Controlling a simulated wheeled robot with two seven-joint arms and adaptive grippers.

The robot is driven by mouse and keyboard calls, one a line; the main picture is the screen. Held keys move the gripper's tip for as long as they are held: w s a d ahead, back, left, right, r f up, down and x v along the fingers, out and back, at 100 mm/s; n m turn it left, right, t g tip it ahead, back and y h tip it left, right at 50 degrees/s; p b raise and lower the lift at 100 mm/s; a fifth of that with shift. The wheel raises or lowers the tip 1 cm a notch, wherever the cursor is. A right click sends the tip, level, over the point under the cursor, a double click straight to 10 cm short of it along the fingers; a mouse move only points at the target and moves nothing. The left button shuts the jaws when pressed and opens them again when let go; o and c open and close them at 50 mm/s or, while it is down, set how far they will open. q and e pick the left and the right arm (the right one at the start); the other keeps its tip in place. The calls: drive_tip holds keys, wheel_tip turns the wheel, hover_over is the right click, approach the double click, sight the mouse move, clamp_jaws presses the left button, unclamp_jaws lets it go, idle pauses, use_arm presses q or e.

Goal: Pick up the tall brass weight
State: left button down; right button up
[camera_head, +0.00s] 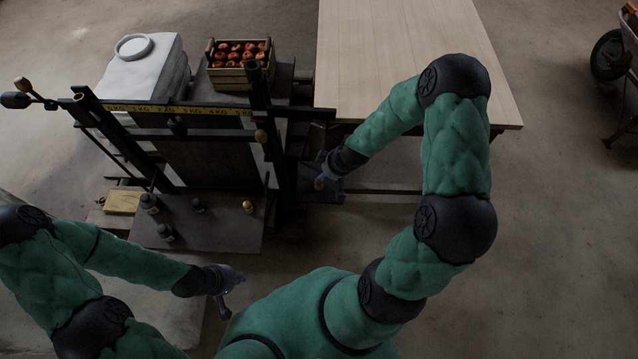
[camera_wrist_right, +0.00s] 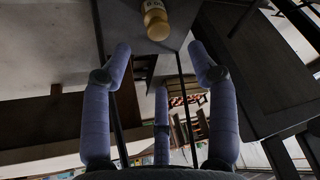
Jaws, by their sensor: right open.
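A brass weight with a pale label (camera_wrist_right: 157,20) shows at the top of the right wrist view, on a dark plate. My right gripper (camera_wrist_right: 165,70) is open and empty, its fingers spread, with the weight beyond the fingertips and not between them. In the head view my right gripper (camera_head: 327,174) is over a small dark platform right of the scale, beside a small brass-coloured piece (camera_head: 319,184) that it partly hides. Another brass weight (camera_head: 248,207) stands on the scale's front shelf. My left gripper (camera_head: 228,288) is in front of that shelf, apart from it.
The beam scale's post (camera_head: 262,100) and yellow-marked beam (camera_head: 170,108) stand left of my right gripper. Several dark weights (camera_head: 150,203) stand on the front shelf (camera_head: 215,236). A crate of red fruit (camera_head: 238,68), a white sack (camera_head: 142,75) and a wooden table (camera_head: 400,40) are behind.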

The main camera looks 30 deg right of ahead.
sight(319, 183)
drive_tip(key=b+x, duration=0.1)
drive_tip(key=x, duration=0.3)
drive_tip(key=shift+f+b, duration=0.3)
drive_tip(key=shift+b, duration=0.05)
drive_tip(key=b+x, duration=0.1)
drive_tip(key=x, duration=0.1)
drive_tip(key=b+x, duration=0.2)
drive_tip(key=shift+s+a+f, duration=0.1)
drive_tip(key=shift+s+f, duration=0.05)
drive_tip(key=shift+f, duration=0.15)
drive_tip(key=shift+w+f, duration=0.2)
drive_tip(key=shift+f, duration=0.1)
drive_tip(key=shift+r, duration=0.1)
drive_tip(key=shift+c, duration=0.3)
clamp_jaws()
